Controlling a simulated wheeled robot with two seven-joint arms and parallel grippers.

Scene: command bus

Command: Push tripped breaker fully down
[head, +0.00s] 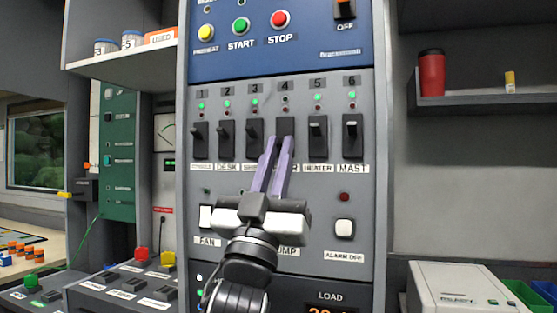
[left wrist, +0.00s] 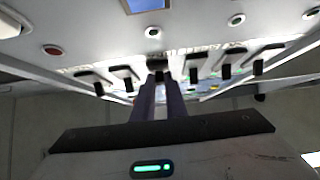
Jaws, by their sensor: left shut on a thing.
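The breaker panel (head: 270,182) has a row of black breakers numbered 1 to 6. Breaker 4 (head: 285,124) has no green light lit above it, while the others show green. My left gripper (head: 279,143) reaches up from below, its two purple fingers at breaker 4 and shut on its lever, which they largely hide. In the left wrist view the fingers (left wrist: 160,88) meet the black breaker 4 (left wrist: 158,65) in the middle of the row. The exact lever position is hidden. My right gripper is not in view.
Breaker 3 (head: 254,138) and breaker 5 (head: 317,138) stand close on either side. Below are a white fan switch (head: 206,218) and an alarm-off button (head: 343,228). Above are start (head: 241,25) and stop (head: 280,19) buttons. A red cup (head: 431,73) stands on the right shelf.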

